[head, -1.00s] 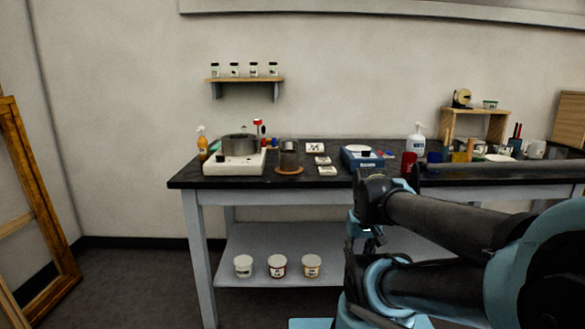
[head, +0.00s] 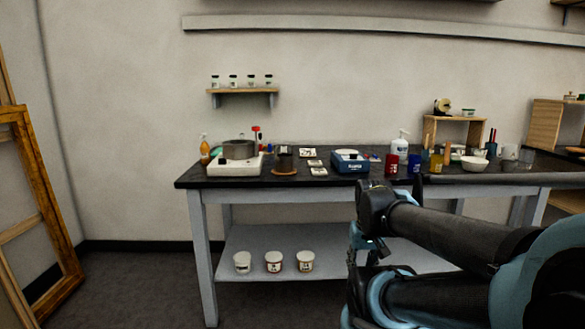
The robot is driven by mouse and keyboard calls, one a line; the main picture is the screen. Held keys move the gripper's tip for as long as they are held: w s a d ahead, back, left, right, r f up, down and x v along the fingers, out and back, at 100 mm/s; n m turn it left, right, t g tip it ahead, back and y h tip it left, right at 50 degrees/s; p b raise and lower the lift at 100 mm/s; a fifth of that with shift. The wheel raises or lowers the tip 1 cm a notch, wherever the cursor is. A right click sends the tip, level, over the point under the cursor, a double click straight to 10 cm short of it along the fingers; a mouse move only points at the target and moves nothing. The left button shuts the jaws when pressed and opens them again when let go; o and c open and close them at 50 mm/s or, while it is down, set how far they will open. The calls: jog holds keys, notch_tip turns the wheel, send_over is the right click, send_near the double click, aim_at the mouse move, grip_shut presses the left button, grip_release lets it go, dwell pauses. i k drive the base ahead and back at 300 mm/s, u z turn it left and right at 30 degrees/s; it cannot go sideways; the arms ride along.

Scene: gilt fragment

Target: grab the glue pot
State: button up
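Two vessels at the left of the dark bench top could be the glue pot; I cannot read a label on either. A small dark pot (head: 283,160) stands on a round brown coaster (head: 284,172). To its left, a wider grey metal pot (head: 238,149) sits on a white hot plate (head: 236,168). My gripper (head: 366,258) is in front of the bench, below its top and right of both pots, apart from them. It is small and partly hidden by my arm, so its opening does not show.
The bench (head: 330,189) also carries a blue device (head: 350,163), a red cup (head: 392,163), a pump bottle (head: 401,145) and a white bowl (head: 474,163). Three white tubs (head: 274,262) stand on the lower shelf. A wooden frame (head: 45,215) leans at left. Floor before the bench's left end is clear.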

aim_at(284, 162)
jog(key=z, duration=0.25)
jog(key=i, duration=0.95)
jog(key=u, duration=0.4)
